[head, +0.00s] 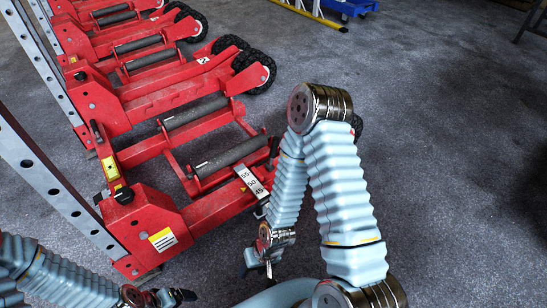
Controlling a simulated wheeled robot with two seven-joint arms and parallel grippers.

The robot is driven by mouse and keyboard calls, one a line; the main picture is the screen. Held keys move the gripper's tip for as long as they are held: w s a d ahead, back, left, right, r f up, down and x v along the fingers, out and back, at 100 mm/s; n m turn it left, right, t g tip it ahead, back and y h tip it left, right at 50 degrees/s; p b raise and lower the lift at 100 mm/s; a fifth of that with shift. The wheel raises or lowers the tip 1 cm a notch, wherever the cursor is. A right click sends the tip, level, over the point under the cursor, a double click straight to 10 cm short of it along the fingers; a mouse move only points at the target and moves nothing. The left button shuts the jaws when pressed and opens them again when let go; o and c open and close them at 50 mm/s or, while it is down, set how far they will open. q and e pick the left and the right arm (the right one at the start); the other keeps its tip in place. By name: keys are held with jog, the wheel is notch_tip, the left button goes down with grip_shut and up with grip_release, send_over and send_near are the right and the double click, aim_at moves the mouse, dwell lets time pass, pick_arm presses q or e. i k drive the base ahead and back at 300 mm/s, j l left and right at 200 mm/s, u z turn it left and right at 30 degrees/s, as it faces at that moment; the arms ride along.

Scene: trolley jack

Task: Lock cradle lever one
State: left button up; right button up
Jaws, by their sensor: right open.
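The nearest red trolley jack cradle (210,210) has two dark rollers, a white scale strip marked 55, 50, 45 and a block with a white-and-yellow label. A red upright lever (107,160) with a black top and yellow sticker stands at its left side. No number shows on it, so I cannot tell whether it is lever one. My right gripper (258,264) is small and partly hidden below my wrist, in front of the cradle's near right end and apart from the lever. It is open. My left gripper (180,295) is at the bottom edge, partly cut off; its jaws are unclear.
More red cradles (150,50) with black wheels stand in a row behind. A grey perforated post (50,185) rises at the left. A yellow rail (310,12) and blue object (350,7) are at the back. The grey floor (450,150) at right is clear.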

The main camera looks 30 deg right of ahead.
aim_at(273, 152)
jog(key=z, duration=0.95)
